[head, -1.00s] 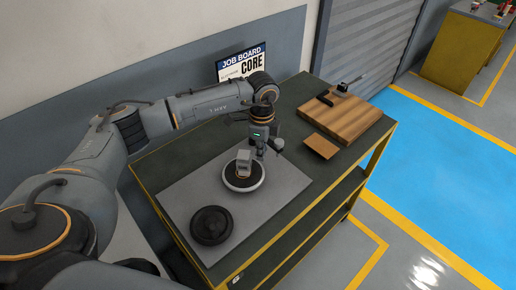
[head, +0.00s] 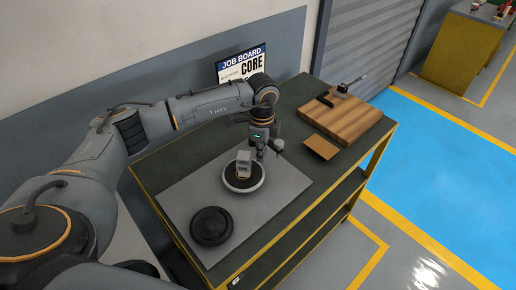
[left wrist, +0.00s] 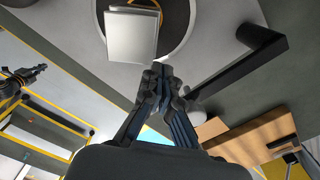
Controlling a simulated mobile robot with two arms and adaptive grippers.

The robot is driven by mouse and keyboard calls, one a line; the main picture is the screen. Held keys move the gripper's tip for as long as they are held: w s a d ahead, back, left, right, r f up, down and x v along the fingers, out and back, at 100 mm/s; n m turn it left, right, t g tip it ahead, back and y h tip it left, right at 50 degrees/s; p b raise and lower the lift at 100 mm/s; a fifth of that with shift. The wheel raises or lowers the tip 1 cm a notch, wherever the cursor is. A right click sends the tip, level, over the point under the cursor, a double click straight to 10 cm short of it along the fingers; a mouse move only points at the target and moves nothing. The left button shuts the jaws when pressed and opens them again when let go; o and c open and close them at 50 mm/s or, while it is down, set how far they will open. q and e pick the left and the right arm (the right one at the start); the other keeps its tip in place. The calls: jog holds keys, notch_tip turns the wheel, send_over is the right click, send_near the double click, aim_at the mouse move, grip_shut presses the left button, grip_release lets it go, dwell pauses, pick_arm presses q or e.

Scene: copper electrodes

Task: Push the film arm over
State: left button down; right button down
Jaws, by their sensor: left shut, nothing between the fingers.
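A dark bar (left wrist: 235,75), which looks like the film arm, runs diagonally in the left wrist view, with a block at its upper end and a pale round end low down. In the head view it is mostly hidden behind my wrist. My left gripper (left wrist: 158,72) is shut and empty, its fingertips left of the bar; I cannot tell whether they touch it. In the head view the left gripper (head: 264,152) is beside the pale-rimmed round base (head: 243,187), which carries a grey block (head: 244,162). My right gripper is not in view.
A black disc (head: 211,226) lies on the grey mat (head: 180,195) at the front of the dark table (head: 300,98). A small brown board (head: 321,147) and a larger wooden board (head: 345,118) with dark hardware lie to the right. A job board (head: 240,67) stands behind.

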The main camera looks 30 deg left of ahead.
aim_at(278, 142)
pick_arm(q)
jog(key=shift+w, duration=0.15)
dwell(0.4)
jog(key=shift+w+d+f+b, duration=0.1)
jog(key=shift+w+d+b, duration=0.3)
jog(key=shift+w+b, duration=0.45)
jog(key=shift+w+d+b, duration=0.35)
jog(key=shift+w+b, duration=0.05)
jog(key=shift+w, duration=0.8)
jog(key=shift+w+d+f+b, duration=0.1)
jog(key=shift+w+d+b, duration=0.3)
jog(key=shift+w+b, duration=0.45)
jog(key=shift+w+r, duration=0.1)
jog(key=shift+w, duration=0.1)
jog(key=shift+p, duration=0.3)
jog(key=shift+r+p, duration=1.8)
jog(key=shift+r, duration=0.75)
